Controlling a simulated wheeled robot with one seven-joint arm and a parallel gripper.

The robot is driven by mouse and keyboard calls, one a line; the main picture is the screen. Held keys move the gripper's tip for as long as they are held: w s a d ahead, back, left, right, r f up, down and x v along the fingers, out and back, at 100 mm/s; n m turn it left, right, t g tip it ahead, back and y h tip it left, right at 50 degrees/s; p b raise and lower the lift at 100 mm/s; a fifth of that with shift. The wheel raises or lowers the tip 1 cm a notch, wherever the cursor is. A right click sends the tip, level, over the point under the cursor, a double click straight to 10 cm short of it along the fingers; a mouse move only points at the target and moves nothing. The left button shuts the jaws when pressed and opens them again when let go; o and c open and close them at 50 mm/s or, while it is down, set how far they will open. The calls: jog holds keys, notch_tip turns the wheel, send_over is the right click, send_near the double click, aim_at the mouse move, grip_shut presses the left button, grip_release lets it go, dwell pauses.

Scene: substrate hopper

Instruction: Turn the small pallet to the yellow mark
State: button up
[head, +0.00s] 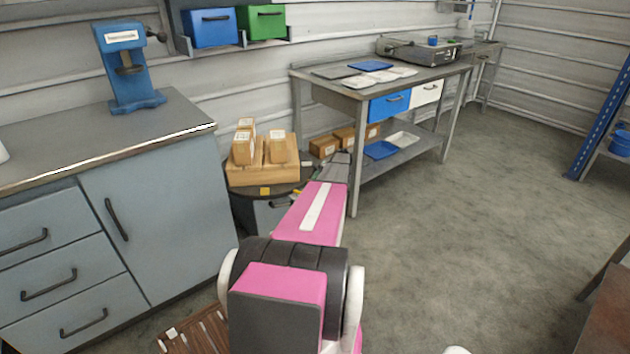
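The small pallet (237,178) is light wood and carries several brown boxes (278,148) with white labels. It sits on a dark round-topped stand (292,187) between the grey cabinet and the workbench. A yellow mark (265,191) shows at the stand's front rim, just below the pallet's front edge. My pink arm reaches forward, its far end just right of the pallet. My gripper (308,184) is small and mostly hidden by the arm; I cannot tell whether its fingers are open, or whether it touches the pallet.
A grey cabinet (160,225) with a blue press (130,70) stands left. A workbench (340,87) with blue and white drawers stands behind right, with boxes (323,147) on its lower shelf. A slatted wooden piece (196,333) lies at bottom left.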

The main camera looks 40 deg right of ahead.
jog(key=s+d+r, duration=0.1)
jog(key=s+d, duration=0.3)
jog(key=s, duration=0.2)
jog(key=shift+s+d+r, duration=0.2)
jog(key=shift+s+r, duration=0.05)
jog(key=shift+s, duration=0.15)
dwell(0.5)
dwell(0.3)
